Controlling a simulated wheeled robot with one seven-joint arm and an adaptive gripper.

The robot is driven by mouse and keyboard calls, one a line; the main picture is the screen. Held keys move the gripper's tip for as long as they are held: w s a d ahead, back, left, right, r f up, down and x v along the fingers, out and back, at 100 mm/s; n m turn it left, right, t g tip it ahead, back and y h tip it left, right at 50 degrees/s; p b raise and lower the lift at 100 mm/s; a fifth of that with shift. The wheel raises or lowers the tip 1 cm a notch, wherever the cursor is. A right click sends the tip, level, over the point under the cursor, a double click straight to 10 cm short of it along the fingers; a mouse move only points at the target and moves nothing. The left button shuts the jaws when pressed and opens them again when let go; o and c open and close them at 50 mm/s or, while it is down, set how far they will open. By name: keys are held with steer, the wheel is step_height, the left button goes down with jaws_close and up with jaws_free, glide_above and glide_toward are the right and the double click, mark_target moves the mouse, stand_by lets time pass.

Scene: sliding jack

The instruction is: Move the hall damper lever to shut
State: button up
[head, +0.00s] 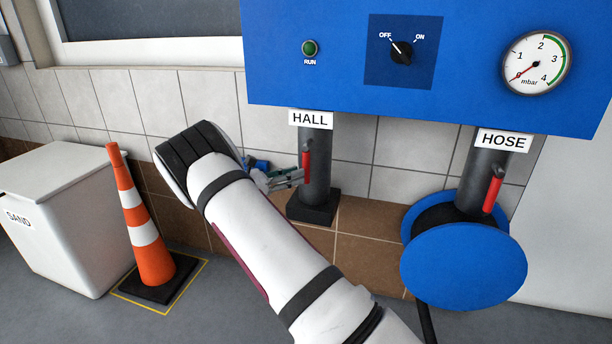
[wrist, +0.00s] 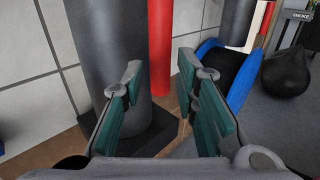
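The hall damper lever (head: 306,164) is a red handle hanging down along the front of the dark grey pipe under the HALL sign (head: 310,119). My gripper (head: 291,177) is at its lower left side in the head view, partly hidden by my own arm. In the wrist view, my gripper (wrist: 159,70) is open, with green-padded fingers apart. The red lever (wrist: 160,48) stands upright between the two fingertips or just beyond them; I cannot tell the depth or any contact. The grey pipe (wrist: 107,50) is behind the left finger.
The HOSE pipe (head: 487,165) has a red lever (head: 493,194) and a blue lid (head: 463,266) below. A blue panel (head: 460,85) overhangs both pipes. A striped cone (head: 141,225) and a white SAND box (head: 65,215) stand at left.

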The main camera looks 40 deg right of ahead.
mark_target(306, 182)
steer(key=shift+s+d+b, duration=0.15)
steer(key=shift+d+b, duration=0.1)
steer(key=shift+d, duration=0.95)
steer(key=shift+s+d+b, duration=0.1)
steer(key=shift+d+b, duration=0.15)
steer(key=shift+d, duration=0.9)
jaws_close()
